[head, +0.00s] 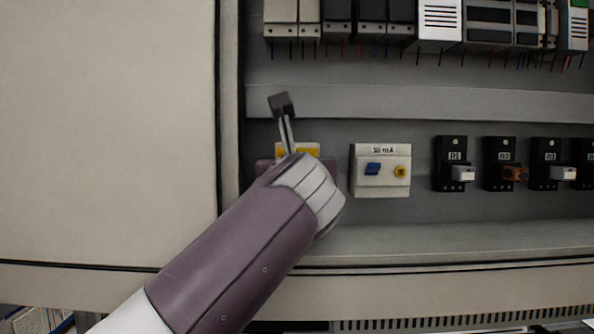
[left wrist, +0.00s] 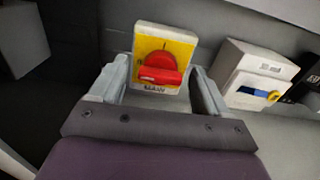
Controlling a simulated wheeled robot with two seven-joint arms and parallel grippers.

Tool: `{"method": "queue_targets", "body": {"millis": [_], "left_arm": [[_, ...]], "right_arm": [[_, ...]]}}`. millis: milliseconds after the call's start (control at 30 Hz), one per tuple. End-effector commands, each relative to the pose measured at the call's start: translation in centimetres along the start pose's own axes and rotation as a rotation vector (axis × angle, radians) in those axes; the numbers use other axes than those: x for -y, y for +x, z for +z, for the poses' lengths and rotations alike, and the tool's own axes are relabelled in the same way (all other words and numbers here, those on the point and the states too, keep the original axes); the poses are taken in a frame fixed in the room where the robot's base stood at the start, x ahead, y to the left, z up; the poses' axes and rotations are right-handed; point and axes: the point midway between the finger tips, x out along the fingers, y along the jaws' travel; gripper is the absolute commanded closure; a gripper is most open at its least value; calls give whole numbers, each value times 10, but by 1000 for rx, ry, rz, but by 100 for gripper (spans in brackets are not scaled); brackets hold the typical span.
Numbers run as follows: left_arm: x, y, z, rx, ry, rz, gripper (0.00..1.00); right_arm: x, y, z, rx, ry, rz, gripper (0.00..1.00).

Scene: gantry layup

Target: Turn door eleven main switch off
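The main switch is a red rotary handle (left wrist: 158,74) on a yellow plate (left wrist: 184,50), with a printed label under the handle that looks like "MAIN". In the left wrist view the handle's bar lies roughly crosswise. My left gripper (left wrist: 159,70) is open, with one grey finger on each side of the switch; I cannot tell whether either touches it. In the head view my left arm and wrist cover most of the switch, and only the top of its yellow plate (head: 311,149) shows. My right gripper is not in view.
Right of the switch is a white device (head: 381,184) with a blue lever and yellow button; it also shows in the left wrist view (left wrist: 238,72). Several black breakers (head: 449,147) continue right. A cabinet door or panel (head: 110,120) stands left. A grey duct (head: 420,103) runs above.

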Motion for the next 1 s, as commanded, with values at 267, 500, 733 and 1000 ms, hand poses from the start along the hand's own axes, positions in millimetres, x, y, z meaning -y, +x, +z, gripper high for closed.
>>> {"method": "queue_targets", "body": {"millis": [267,500,733,1000], "left_arm": [[1,-39,-7,2,-1,-6,23],[1,-101,-5,1,-2,-6,23],[0,-125,-1,0,-1,-1,23],[0,-126,0,0,-1,0,23]], "right_arm": [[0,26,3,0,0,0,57],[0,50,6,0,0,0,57],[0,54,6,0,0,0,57],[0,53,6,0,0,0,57]]}}
